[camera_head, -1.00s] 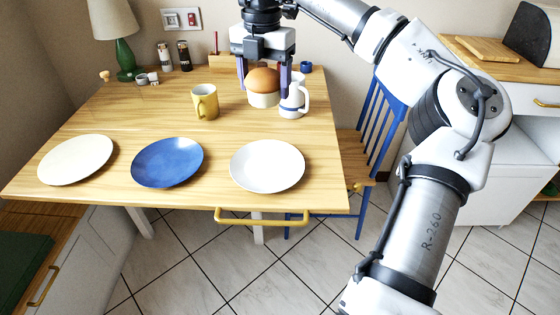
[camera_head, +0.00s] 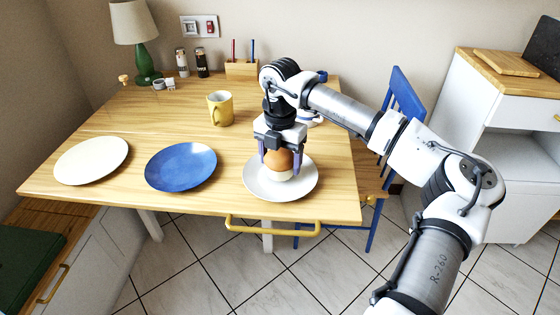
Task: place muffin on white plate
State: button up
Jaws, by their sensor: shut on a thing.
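The muffin (camera_head: 284,160), with a brown domed top and a pale base, is between the fingers of my gripper (camera_head: 279,160), which is shut on it. The white plate (camera_head: 253,185) lies at the right front of the table, directly below and around the muffin in the picture. The muffin's base appears at or just above the plate's surface; I cannot tell whether it touches. The fingers hide part of the muffin's sides.
A blue plate (camera_head: 181,167) and a cream plate (camera_head: 91,161) lie to the left on the table. A yellow mug (camera_head: 220,109) stands behind. A white mug is mostly hidden behind my gripper.

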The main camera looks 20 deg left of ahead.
aim_at(280, 151)
jog(key=shift+f, duration=0.5)
jog(key=shift+f, duration=0.2)
jog(key=o, duration=1)
jog(key=shift+r, duration=0.1)
jog(key=shift+r, duration=0.1)
notch_tip(280, 151, up, 12)
jog(key=shift+r, duration=0.1)
